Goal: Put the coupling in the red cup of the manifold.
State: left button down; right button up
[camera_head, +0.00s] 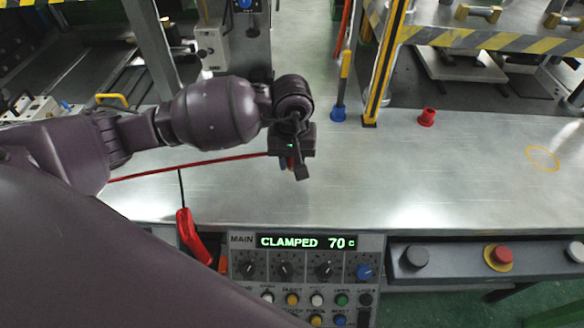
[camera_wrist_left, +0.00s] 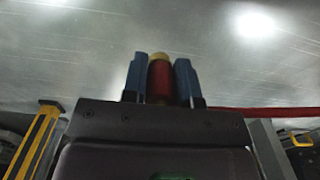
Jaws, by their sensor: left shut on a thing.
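My left gripper (camera_head: 292,165) hangs over the bench's middle, left of the cups. In the left wrist view its two blue fingers (camera_wrist_left: 160,78) are shut on the coupling (camera_wrist_left: 160,84), a red cylinder with a yellow end. In the head view the gripper hides most of the coupling. The red cup (camera_head: 427,118) stands on the bench to the right of the gripper, looking empty of any coupling. A blue cup (camera_head: 338,114) stands between them, near the back. I cannot make out a separate manifold body. My right gripper is not in view.
A red hose (camera_head: 190,164) runs across the bench to the gripper. A yellow-black post (camera_head: 385,65) stands between the blue and red cups. A yellow ring (camera_head: 543,158) marks the bench at right. A control panel reading "CLAMPED 70 C" (camera_head: 305,242) is in front. The right bench is clear.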

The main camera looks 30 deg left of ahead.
aim_at(292, 177)
pick_arm(q)
jog(key=shift+f, duration=1.6)
jog(key=shift+f, duration=0.15)
jog(key=c, duration=0.9)
grip_release()
